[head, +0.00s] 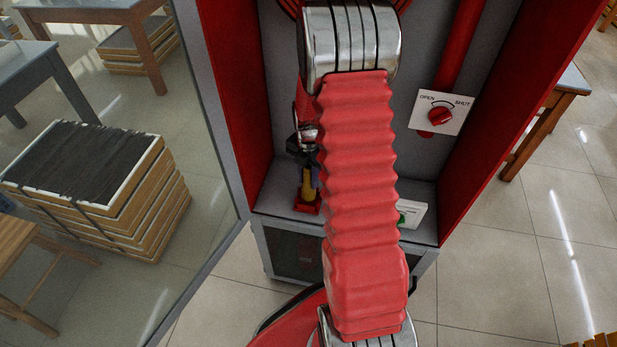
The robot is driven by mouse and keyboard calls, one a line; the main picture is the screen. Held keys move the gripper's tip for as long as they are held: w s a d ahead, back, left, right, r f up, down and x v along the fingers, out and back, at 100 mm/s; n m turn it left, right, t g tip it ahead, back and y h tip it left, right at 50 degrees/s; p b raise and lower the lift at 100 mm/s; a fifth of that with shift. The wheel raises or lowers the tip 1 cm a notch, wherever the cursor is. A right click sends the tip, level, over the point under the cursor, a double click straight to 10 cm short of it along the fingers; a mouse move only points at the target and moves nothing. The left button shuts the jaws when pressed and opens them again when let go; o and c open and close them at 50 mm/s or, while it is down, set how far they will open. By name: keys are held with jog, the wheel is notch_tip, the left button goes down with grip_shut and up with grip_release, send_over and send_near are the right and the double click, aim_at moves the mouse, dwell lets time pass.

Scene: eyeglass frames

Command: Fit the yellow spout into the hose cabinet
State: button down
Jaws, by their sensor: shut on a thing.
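The hose cabinet (222,85) stands open in the head view, with red side walls and a grey inside. The yellow spout (309,186) is small and upright inside it, at the lower left. My gripper (311,176) is shut on the spout from above and partly covers it. A red base piece (306,207) is directly under the spout on the cabinet floor. I cannot tell whether the spout is seated in it or only close above it. My red ribbed arm hides the middle of the cabinet and part of the gripper.
A glass door (222,190) stands open at left. A red knob (441,116) on an OPEN/SHUT plate and a red pipe (462,40) are at right. A white and green item (413,214) lies on the cabinet floor. Stacked frames (110,205) and tables stand outside.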

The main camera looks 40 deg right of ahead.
aim_at(308, 166)
jog(key=shift+f, duration=1.2)
dwell(0.6)
jog(key=shift+r, duration=0.35)
dwell(0.4)
jog(key=shift+f, duration=0.35)
dwell(1.7)
jog(key=c, duration=1.3)
grip_release()
jog(key=shift+c, duration=0.2)
jog(key=shift+r, duration=3.5)
